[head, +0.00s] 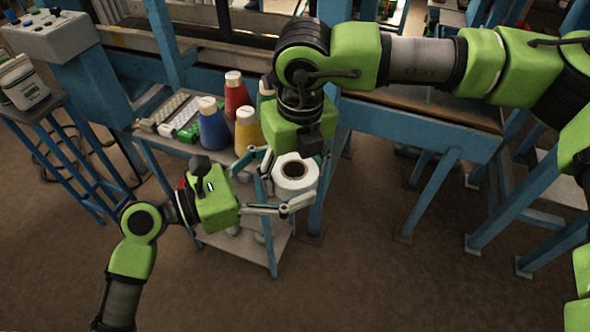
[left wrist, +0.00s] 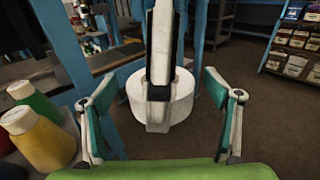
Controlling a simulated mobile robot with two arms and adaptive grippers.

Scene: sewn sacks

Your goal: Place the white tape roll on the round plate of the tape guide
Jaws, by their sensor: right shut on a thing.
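The white tape roll (head: 297,186), with a dark core, hangs above the floor in front of the cart. My right gripper (head: 303,158) comes down from above and is shut on it. In the left wrist view a finger of the right gripper crosses the near side of the tape roll (left wrist: 180,100). My left gripper (head: 285,178) is open, its fingers spread on either side of the roll; in the left wrist view the gap between the fingers (left wrist: 158,82) faces the roll. Contact cannot be told. I cannot make out the tape guide or its round plate.
A blue-framed cart (head: 215,165) carries a blue thread cone (head: 212,125), a red one (head: 236,95) and a yellow one (head: 248,132) close behind my left gripper. A blue machine frame (head: 420,125) runs behind. Brown floor at the front is clear.

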